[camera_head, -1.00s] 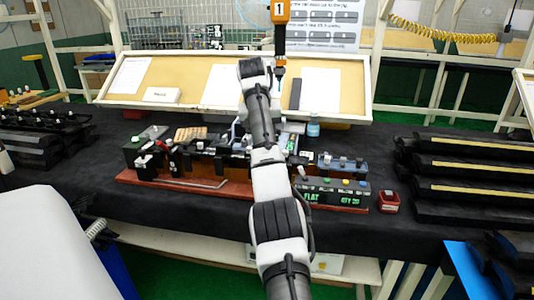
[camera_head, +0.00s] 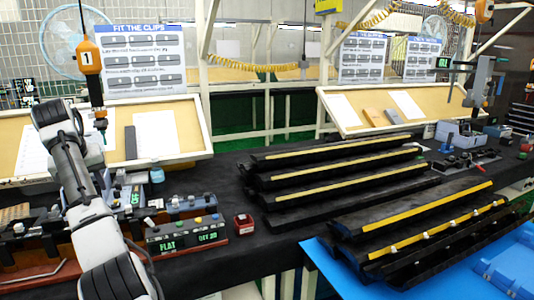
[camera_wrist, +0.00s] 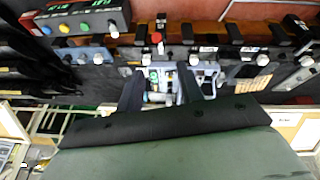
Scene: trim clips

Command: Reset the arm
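My arm (camera_head: 85,200) rises at the left of the head view, bent at a dark joint near the top. My gripper is hidden behind it there. In the wrist view my gripper (camera_wrist: 160,88) shows two dark fingers set apart, with nothing held between them. Beyond the fingers is the clip fixture (camera_wrist: 180,78) with its grey parts, on the bench some way off. In the head view part of the fixture (camera_head: 185,203) lies beside the arm, with a display box (camera_head: 187,237) reading FLAT.
A small red box (camera_head: 243,224) sits right of the display. Black trim strips with yellow lines (camera_head: 340,165) lie mid-bench, and more strips (camera_head: 415,222) lie at the right near a blue mat (camera_head: 520,260). An orange hanging tool (camera_head: 89,57) is beside the arm.

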